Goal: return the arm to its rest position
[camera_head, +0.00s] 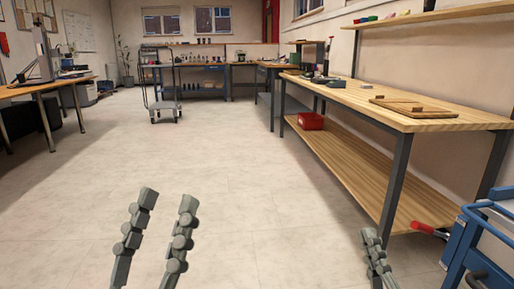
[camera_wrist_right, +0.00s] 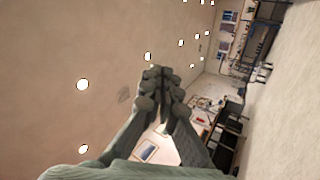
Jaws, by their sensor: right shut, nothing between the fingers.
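My left gripper (camera_head: 167,207) shows at the bottom left of the head view, its two fingers pointing up and clearly apart, with nothing between them. My right gripper (camera_head: 371,238) shows at the bottom right of the head view, seen edge-on. In the right wrist view my right gripper (camera_wrist_right: 161,75) has its fingertips together with nothing held. The arms behind the grippers are mostly out of the picture.
A wooden workbench (camera_head: 437,124) with a lower shelf stands at the right, with a red bin (camera_head: 310,121) on that shelf. A blue cart (camera_head: 466,240) is at the bottom right, near my right gripper in the picture. A wheeled trolley (camera_head: 163,105) stands further back. The middle floor is clear.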

